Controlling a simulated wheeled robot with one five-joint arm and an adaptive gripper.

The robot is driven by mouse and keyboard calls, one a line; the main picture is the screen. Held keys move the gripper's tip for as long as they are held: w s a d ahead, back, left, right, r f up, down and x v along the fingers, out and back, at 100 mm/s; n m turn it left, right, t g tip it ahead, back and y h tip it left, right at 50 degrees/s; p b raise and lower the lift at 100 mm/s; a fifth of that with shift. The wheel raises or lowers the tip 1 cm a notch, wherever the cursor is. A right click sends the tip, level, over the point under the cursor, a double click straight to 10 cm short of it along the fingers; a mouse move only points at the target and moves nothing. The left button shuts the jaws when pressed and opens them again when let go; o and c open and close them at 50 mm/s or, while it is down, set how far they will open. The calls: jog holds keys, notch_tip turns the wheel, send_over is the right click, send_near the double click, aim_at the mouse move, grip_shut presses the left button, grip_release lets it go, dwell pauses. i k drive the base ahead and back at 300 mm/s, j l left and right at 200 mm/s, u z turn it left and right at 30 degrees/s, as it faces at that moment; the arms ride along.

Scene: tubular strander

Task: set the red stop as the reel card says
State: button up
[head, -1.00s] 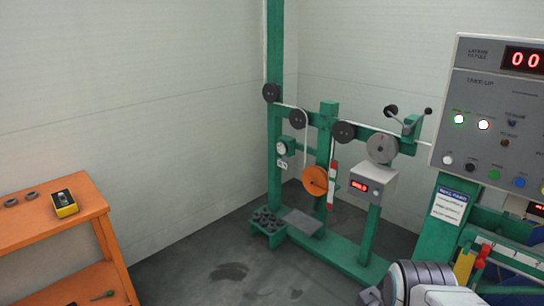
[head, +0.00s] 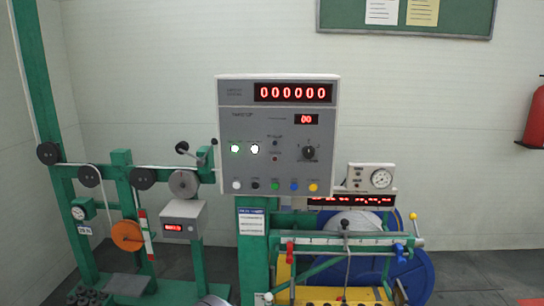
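The red stop (head: 290,248) is at the left end of a pale marked rail (head: 325,241) on the take-up machine, right of centre in the head view. A similar blue stop (head: 399,250) sits near the rail's right end. A lever with a dark knob (head: 345,226) stands between them. A white card with a blue header (head: 252,222) is fixed on the green post left of the rail. It looks like the reel card, but its lines are too small to read. My gripper is not in view.
A grey control panel (head: 230,150) with a red zero display stands above the card. A blue reel (head: 415,275) is behind the rail, and a dial box (head: 371,178) is above it. Green pulley stands (head: 125,190) are at left. A fire extinguisher (head: 535,120) hangs at far right.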

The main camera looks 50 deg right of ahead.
aim_at(289, 260)
jog(key=z, duration=1.6)
